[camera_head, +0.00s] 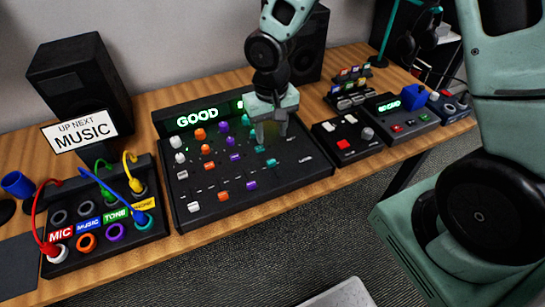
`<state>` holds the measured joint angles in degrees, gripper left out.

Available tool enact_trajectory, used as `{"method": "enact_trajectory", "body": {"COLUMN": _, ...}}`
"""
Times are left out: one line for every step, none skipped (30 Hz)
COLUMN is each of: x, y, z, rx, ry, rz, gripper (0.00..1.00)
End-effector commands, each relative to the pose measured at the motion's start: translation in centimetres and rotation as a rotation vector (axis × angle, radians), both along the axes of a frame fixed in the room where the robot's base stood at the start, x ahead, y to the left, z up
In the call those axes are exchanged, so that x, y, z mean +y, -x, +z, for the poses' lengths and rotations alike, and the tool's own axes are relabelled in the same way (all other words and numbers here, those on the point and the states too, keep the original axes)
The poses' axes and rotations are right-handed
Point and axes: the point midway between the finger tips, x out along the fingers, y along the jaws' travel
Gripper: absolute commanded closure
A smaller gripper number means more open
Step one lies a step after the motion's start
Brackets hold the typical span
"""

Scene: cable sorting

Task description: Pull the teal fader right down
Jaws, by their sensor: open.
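The black mixer (290,177) lies on the wooden table, with columns of white, orange, purple and teal controls. The teal fader (271,162) is a small cap in the rightmost column, set a little farther up than the white fader (194,207), orange fader (222,196) and purple fader (251,185). Teal knobs, one of them (260,149), stand behind it. My gripper (270,137) is open and points down over the back right part of the mixer, just behind the teal fader. It hides some of the teal column. I cannot tell its exact height.
A green "GOOD" display (196,118) runs along the mixer's back. A cable box (110,250) with colored plugs stands to the left. A button box (347,137) and another console (403,118) stand to the right. Speakers (80,75) are behind. The table's front edge is near the mixer.

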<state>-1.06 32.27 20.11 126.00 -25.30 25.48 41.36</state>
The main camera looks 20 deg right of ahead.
Motion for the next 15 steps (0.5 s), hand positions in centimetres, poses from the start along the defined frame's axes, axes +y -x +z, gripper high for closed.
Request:
{"method": "enact_trajectory", "body": {"x": 0.0, "y": 0.1, "z": -1.3, "rx": 0.005, "ry": 0.000, "rz": 0.001, "gripper": 0.56}}
{"method": "enact_trajectory", "body": {"x": 0.0, "y": 0.2, "z": -2.0, "rx": 0.006, "ry": 0.001, "rz": 0.003, "gripper": 0.56}}
{"method": "enact_trajectory", "body": {"x": 0.0, "y": 0.1, "z": -2.8, "rx": 0.005, "ry": 0.001, "rz": 0.001, "gripper": 0.56}}
{"method": "enact_trajectory", "body": {"x": 0.0, "y": 0.1, "z": -3.4, "rx": 0.005, "ry": 0.001, "rz": 0.003, "gripper": 0.56}}
{"method": "enact_trajectory", "body": {"x": 0.0, "y": 0.1, "z": -4.1, "rx": 0.004, "ry": 0.000, "rz": 0.002, "gripper": 0.56}}
{"method": "enact_trajectory", "body": {"x": 0.0, "y": 0.2, "z": -4.9, "rx": 0.005, "ry": 0.001, "rz": 0.003, "gripper": 0.56}}
{"method": "enact_trajectory", "body": {"x": 0.1, "y": 0.2, "z": -5.5, "rx": 0.004, "ry": 0.000, "rz": 0.003, "gripper": 0.56}}
{"method": "enact_trajectory", "body": {"x": 0.0, "y": 0.1, "z": -6.0, "rx": 0.005, "ry": 0.001, "rz": 0.001, "gripper": 0.56}}
{"method": "enact_trajectory", "body": {"x": 0.0, "y": 0.1, "z": -6.7, "rx": 0.004, "ry": 0.001, "rz": 0.003, "gripper": 0.56}}
{"method": "enact_trajectory", "body": {"x": 0.1, "y": 0.1, "z": -7.2, "rx": 0.004, "ry": 0.001, "rz": 0.002, "gripper": 0.56}}
{"method": "enact_trajectory", "body": {"x": 0.0, "y": 0.2, "z": -7.7, "rx": 0.004, "ry": 0.001, "rz": 0.002, "gripper": 0.56}}
{"method": "enact_trajectory", "body": {"x": 0.0, "y": 0.1, "z": -8.2, "rx": 0.002, "ry": 0.001, "rz": 0.002, "gripper": 0.56}}
{"method": "enact_trajectory", "body": {"x": 0.0, "y": 0.1, "z": -8.6, "rx": 0.002, "ry": 0.001, "rz": 0.002, "gripper": 0.56}}
{"method": "enact_trajectory", "body": {"x": 0.0, "y": 0.1, "z": -9.0, "rx": 0.003, "ry": 0.001, "rz": 0.001, "gripper": 0.56}}
{"method": "enact_trajectory", "body": {"x": 0.1, "y": 0.1, "z": -9.3, "rx": 0.001, "ry": 0.000, "rz": 0.001, "gripper": 0.56}}
